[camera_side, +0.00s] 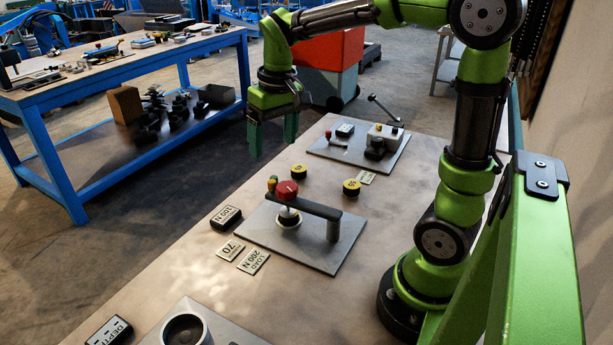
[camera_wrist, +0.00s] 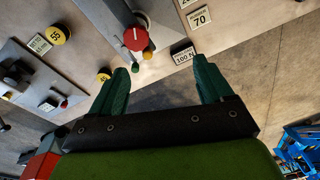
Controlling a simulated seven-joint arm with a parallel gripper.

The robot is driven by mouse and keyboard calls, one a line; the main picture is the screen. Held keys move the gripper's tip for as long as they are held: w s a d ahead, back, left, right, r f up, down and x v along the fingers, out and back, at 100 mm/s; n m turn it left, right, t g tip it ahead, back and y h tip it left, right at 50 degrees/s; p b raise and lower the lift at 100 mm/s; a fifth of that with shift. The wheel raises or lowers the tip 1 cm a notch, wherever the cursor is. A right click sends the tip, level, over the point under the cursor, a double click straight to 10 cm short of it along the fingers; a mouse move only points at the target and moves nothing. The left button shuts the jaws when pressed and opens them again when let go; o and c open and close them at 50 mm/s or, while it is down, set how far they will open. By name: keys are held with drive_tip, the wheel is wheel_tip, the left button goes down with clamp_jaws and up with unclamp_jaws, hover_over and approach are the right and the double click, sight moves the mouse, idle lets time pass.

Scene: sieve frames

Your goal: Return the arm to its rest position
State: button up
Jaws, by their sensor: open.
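My gripper (camera_side: 273,132) hangs above the far left edge of the bench, with its green fingers pointing down. In the wrist view my gripper (camera_wrist: 160,85) has its two fingers well apart, and nothing is between them. The fingers touch nothing. My green arm reaches from its base at the right of the bench over to the left. Below and nearer the camera, a metal plate (camera_side: 335,258) carries a dark lever arm and a red knob (camera_side: 287,190). The red knob also shows in the wrist view (camera_wrist: 136,38).
Two yellow discs (camera_side: 299,171) (camera_side: 351,187) stand on the bench. A black "100 N" block (camera_side: 226,217), a "70" tag (camera_side: 230,250) and a "LOAD 200 N" tag (camera_side: 253,262) lie left of the plate. Another plate (camera_side: 322,150) with a lever and box is behind. A cup-like fixture (camera_side: 186,330) is in front.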

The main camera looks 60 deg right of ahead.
drive_tip(key=s+a+t+y, duration=0.1)
drive_tip(key=s+a+t, duration=0.4)
drive_tip(key=s, duration=0.6)
drive_tip(key=a, duration=0.2)
drive_tip(key=shift+s+a+r+t+y, duration=0.15)
drive_tip(key=shift+a+r+t+y, duration=0.2)
drive_tip(key=shift+r+t+y, duration=0.05)
drive_tip(key=r+n+g+h, duration=0.1)
drive_tip(key=n+g+h, duration=0.1)
drive_tip(key=n+g, duration=0.7)
hover_over(287, 186)
drive_tip(key=n+t, duration=0.2)
wheel_tip(287, 186, down, 16)
drive_tip(key=shift+r, duration=0.2)
